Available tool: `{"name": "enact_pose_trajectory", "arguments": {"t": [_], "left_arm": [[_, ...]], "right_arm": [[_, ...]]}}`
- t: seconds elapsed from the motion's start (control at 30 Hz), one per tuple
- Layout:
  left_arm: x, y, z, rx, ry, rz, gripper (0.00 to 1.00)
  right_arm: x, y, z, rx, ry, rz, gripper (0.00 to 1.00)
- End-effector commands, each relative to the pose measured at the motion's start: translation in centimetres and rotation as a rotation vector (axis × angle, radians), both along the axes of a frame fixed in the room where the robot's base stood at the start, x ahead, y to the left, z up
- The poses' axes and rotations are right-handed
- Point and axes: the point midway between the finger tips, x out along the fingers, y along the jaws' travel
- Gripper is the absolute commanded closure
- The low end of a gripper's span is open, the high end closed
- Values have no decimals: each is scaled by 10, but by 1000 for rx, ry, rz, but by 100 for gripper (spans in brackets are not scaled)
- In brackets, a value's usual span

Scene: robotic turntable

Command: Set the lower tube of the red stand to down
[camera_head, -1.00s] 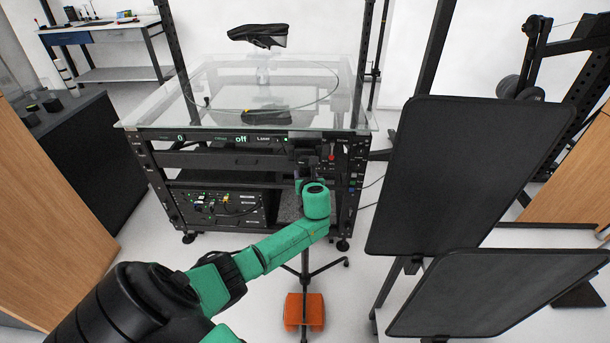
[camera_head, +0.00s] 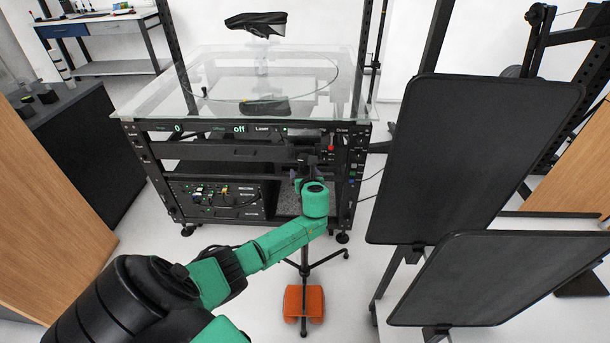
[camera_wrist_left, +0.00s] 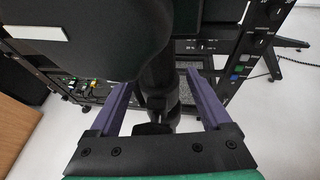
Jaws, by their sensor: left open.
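The stand with the red-orange weight (camera_head: 293,303) on its base stands in front of the turntable rack. Its dark legs (camera_head: 328,258) spread over the floor, and my forearm and wrist hide part of its pole. My left gripper (camera_head: 306,166) is at the upper part of the stand, small and dark in the head view. In the left wrist view, the purple fingers of my left gripper (camera_wrist_left: 160,82) are apart, with a dark upright tube (camera_wrist_left: 162,98) between them. I cannot tell whether they touch it. A large dark part (camera_wrist_left: 90,40) blocks the upper left there. My right gripper is out of view.
The turntable rack (camera_head: 250,128) with a glass top stands right behind the gripper. A red knob (camera_head: 331,147) shows near its right front. Two large black panels (camera_head: 475,160) stand close on the right. A wooden panel (camera_head: 50,190) is at left.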

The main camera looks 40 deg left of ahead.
Motion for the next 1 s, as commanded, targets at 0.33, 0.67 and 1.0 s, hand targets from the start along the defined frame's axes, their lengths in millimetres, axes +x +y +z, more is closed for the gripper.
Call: {"name": "enact_pose_trajectory", "arguments": {"t": [0.33, 0.67, 1.0], "left_arm": [[-36, -40, 24, -2, 2, -3, 18], [-81, -92, 50, -2, 2, -2, 18], [-89, -100, 55, -1, 2, 1, 18]], "right_arm": [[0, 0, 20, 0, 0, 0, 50], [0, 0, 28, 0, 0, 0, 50], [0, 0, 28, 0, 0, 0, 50]]}}
